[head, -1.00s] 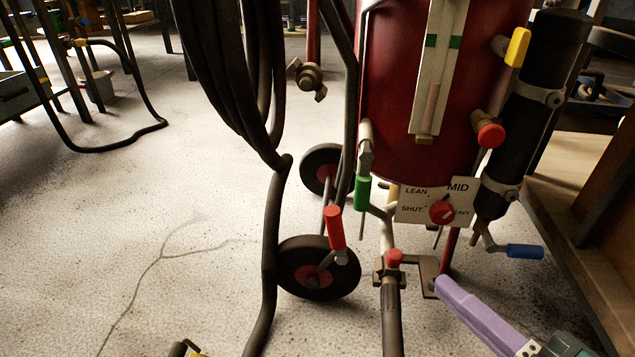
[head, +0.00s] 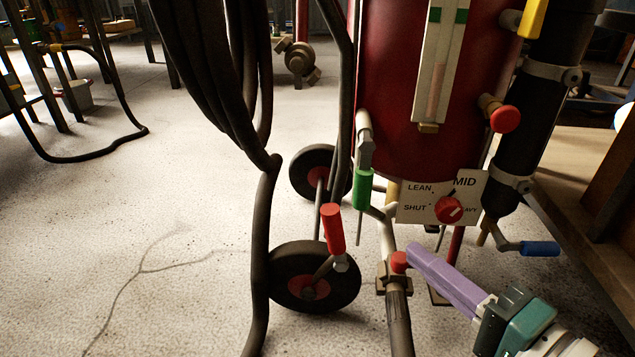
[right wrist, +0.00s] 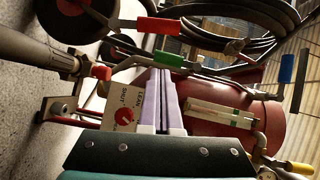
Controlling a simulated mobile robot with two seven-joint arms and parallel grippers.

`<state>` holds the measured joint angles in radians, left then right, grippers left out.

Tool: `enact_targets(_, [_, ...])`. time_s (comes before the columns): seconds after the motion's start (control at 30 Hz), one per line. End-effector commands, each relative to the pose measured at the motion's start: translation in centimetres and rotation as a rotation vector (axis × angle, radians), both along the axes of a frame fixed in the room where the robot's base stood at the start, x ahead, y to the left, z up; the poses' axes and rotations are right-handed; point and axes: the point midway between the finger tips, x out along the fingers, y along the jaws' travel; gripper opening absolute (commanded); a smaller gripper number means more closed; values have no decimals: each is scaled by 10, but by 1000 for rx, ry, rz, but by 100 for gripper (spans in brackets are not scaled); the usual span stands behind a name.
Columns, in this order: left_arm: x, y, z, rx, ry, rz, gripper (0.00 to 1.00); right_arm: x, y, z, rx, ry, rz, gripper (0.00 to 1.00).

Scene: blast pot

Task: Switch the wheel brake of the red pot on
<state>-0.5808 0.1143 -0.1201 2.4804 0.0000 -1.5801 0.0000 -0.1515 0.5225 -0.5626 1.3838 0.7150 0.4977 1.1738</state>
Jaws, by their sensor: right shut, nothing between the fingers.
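The red pot (head: 415,90) stands upright right of centre in the head view, and it shows lying sideways in the right wrist view (right wrist: 260,125). A lever with a red grip (head: 333,228) stands nearly upright beside its front wheel (head: 314,277). This looks like the wheel brake; the red grip also shows in the right wrist view (right wrist: 158,25). My right gripper (head: 412,250) has its purple fingers shut and empty. Its tips are right of the lever, by a small red knob (head: 399,262); I cannot tell if they touch it. My left gripper is not in view.
A green-handled valve (head: 363,190) and a dial plate (head: 420,203) are just above my fingers. Black hoses (head: 225,80) hang left of the wheels. A blue-handled valve (head: 540,248) and a wooden bench (head: 565,180) are at the right.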

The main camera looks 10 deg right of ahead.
Motion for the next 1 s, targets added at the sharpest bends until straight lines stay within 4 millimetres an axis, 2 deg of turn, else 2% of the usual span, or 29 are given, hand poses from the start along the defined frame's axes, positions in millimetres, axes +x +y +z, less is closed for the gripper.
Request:
enact_targets(0.03, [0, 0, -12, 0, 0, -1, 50, 12, 4, -6, 4, -5, 0, 0])
enact_targets(0.27, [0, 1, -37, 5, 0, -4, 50, 55, 20, -10, 5, -4, 0, 0])
enact_targets(0.4, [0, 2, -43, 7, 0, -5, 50, 63, 39, -12, 5, 0, 0, 0])
enact_targets(0.53, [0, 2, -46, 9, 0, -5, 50, 68, 48, -13, 3, 0, 0, 0])
enact_targets(1.0, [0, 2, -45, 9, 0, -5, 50, 69, 51, -11, -3, 1, 0, 0])
